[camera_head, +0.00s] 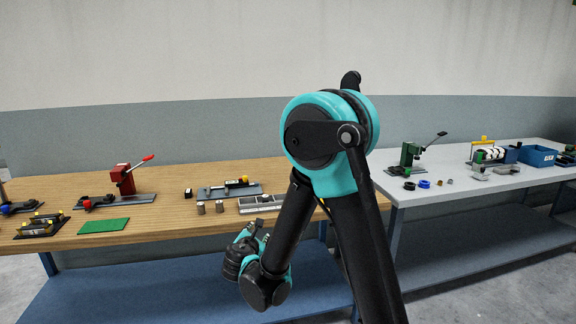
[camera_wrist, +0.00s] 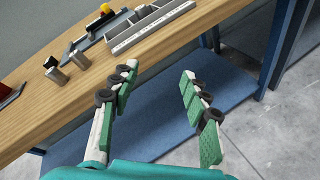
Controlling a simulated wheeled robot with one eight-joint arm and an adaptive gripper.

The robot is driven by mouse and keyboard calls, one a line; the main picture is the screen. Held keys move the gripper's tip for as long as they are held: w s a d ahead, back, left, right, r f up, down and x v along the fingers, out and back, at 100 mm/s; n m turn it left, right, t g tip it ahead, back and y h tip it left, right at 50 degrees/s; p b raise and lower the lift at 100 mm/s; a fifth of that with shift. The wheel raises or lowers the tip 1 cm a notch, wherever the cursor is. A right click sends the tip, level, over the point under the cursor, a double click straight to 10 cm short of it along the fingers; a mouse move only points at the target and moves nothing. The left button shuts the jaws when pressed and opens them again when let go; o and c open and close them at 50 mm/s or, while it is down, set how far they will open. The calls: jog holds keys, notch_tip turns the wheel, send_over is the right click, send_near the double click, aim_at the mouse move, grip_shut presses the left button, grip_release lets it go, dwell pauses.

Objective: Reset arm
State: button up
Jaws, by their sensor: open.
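My gripper (camera_wrist: 160,80) is open and empty in the wrist view, its two green-padded fingers spread wide apart. It hangs in front of the wooden table's (camera_head: 160,222) edge, with the blue lower shelf (camera_wrist: 160,128) behind the fingers. In the head view my arm is folded in the middle of the picture, its elbow high. The gripper (camera_head: 258,228) there is partly hidden by the wrist and sits near the table's front edge, close to a grey slotted tray (camera_head: 247,211).
Two metal cylinders (camera_head: 210,208), a red press (camera_head: 122,182) and a green mat (camera_head: 103,226) are on the wooden table. A white table (camera_head: 470,202) at right holds a green press (camera_head: 409,156) and a blue bin (camera_head: 537,156). Grey floor (camera_wrist: 262,122) is free at right.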

jog(key=s+d+f+m+g+h, duration=0.1)
jog(key=s+d+f+m+g, duration=0.15)
jog(key=d+m, duration=0.65)
jog(key=s+d+f+m+g+h, duration=0.1)
jog(key=s+d+m+g, duration=0.35)
jog(key=d, duration=0.95)
jog(key=s+d+f+m+g+y, duration=0.1)
jog(key=s+d+f+m, duration=0.1)
jog(key=s+m, duration=0.5)
jog(key=s+d+f+m+g+y, duration=0.1)
jog(key=s+d+m+g+y, duration=0.1)
jog(key=s+d+m, duration=0.2)
jog(key=s+m, duration=0.3)
jog(key=s, duration=0.1)
jog(key=shift+s+d+f, duration=0.3)
jog(key=shift+s+f, duration=0.05)
